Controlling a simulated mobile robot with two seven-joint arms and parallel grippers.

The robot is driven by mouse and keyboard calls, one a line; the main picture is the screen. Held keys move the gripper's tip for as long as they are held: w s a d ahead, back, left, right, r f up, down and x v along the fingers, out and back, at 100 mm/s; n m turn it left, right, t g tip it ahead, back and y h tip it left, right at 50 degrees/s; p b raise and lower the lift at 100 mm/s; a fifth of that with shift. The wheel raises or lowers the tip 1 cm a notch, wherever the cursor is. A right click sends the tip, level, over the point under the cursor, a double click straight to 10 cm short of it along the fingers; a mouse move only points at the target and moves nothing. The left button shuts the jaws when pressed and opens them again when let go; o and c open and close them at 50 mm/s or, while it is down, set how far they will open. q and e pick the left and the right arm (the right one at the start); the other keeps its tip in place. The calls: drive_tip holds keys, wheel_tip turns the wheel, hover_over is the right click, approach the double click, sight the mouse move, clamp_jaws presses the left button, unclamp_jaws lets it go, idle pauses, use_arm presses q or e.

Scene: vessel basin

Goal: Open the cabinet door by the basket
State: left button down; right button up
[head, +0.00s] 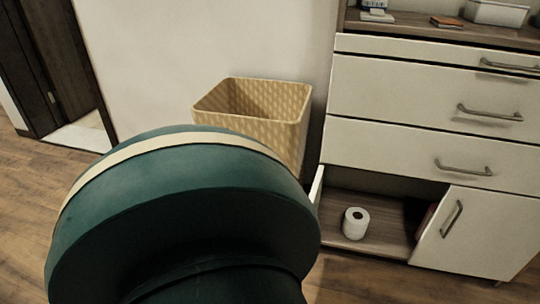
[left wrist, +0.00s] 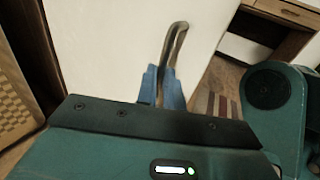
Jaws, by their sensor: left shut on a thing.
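The cabinet (head: 400,144) stands at the right in the head view. Its lower left door (head: 317,186), beside the basket (head: 300,131), is swung open and seen nearly edge-on, so the compartment behind it shows. In the left wrist view the white door panel (left wrist: 100,50) fills the middle, with its curved metal handle (left wrist: 175,42). My left gripper (left wrist: 163,78) is shut on this handle with its blue fingers. The basket (left wrist: 14,108) also shows at the left edge there. In the head view my arm hides the left gripper and most of the door. My right gripper is not in view.
A toilet roll (head: 355,223) stands inside the open compartment. The lower right door (head: 485,232) is closed, and the drawers above are shut. The basket stands close to the cabinet's left side. Wooden floor (head: 38,175) is clear at the left.

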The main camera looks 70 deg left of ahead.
use_arm(q)
drive_tip(key=shift+w+a+y, duration=0.15)
drive_tip(key=shift+a+y, duration=0.15)
drive_tip(key=shift+a, duration=1)
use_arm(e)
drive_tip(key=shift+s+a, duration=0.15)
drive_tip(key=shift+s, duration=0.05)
use_arm(q)
drive_tip(key=c, duration=1.5)
unclamp_jaws()
drive_tip(key=shift+d, duration=0.1)
drive_tip(key=shift+c, duration=0.2)
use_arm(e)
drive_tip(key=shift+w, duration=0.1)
use_arm(q)
drive_tip(key=shift+d, duration=0.15)
drive_tip(key=s+a, duration=0.2)
drive_tip(key=s, duration=1.1)
drive_tip(key=shift+p, duration=0.35)
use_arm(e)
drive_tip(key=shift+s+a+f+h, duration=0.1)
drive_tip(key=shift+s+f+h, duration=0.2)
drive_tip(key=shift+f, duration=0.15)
use_arm(q)
drive_tip(key=shift+s+a, duration=0.1)
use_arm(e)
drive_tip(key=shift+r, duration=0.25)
